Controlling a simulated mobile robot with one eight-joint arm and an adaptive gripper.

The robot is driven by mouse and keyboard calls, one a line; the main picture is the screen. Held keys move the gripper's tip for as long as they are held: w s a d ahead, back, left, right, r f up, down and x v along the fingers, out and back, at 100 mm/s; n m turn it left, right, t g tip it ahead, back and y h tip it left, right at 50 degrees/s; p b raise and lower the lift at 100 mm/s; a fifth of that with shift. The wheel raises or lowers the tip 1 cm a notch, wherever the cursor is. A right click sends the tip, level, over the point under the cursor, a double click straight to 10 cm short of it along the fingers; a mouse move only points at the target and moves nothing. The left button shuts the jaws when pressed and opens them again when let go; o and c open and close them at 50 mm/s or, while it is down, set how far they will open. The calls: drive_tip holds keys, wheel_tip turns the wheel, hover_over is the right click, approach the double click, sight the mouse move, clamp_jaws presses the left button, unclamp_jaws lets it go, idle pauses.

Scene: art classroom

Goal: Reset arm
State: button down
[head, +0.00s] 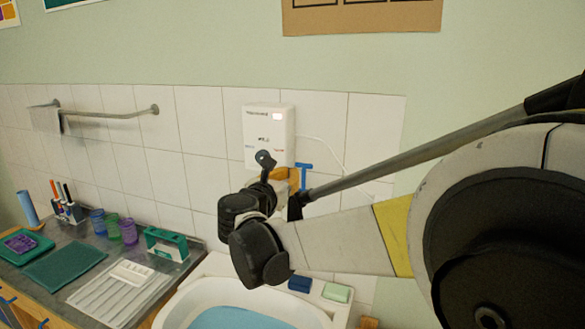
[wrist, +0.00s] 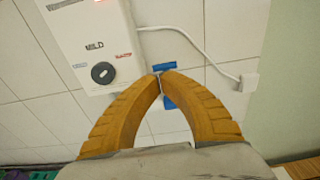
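My gripper (wrist: 160,73) has two orange ribbed fingers whose tips come together in the wrist view. No object is clearly held between them. A blue T-shaped piece (wrist: 170,103) shows behind the fingertips, partly hidden by them; I cannot tell whether they touch it. In the head view my gripper (head: 284,176) is largely hidden behind my wrist, in front of the tiled wall, with the blue piece (head: 307,168) just to its right. My arm reaches in from the right.
A white wall heater (head: 268,133) with a dial (wrist: 103,72) is close to my gripper. Below is a white basin (head: 172,312) holding blue water. Left, a counter (head: 85,292) bears a drainer (head: 118,290), cups (head: 112,226) and trays. A rail (head: 105,113) is on the wall.

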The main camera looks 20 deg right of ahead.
drive_tip(key=r+p+v, duration=0.1)
drive_tip(key=v, duration=0.4)
drive_tip(key=s+d+f+m+g+y+b, duration=0.1)
drive_tip(key=s+f+m+g+y+b, duration=0.4)
drive_tip(key=s+f+m, duration=0.95)
drive_tip(key=s+a+f+m+y, duration=0.6)
drive_tip(key=s+m, duration=0.4)
drive_tip(key=m, duration=0.2)
drive_tip(key=shift+a+f+y, duration=0.4)
drive_tip(key=shift+a+y, duration=0.2)
drive_tip(key=shift+a, duration=0.5)
drive_tip(key=shift+m, duration=0.25)
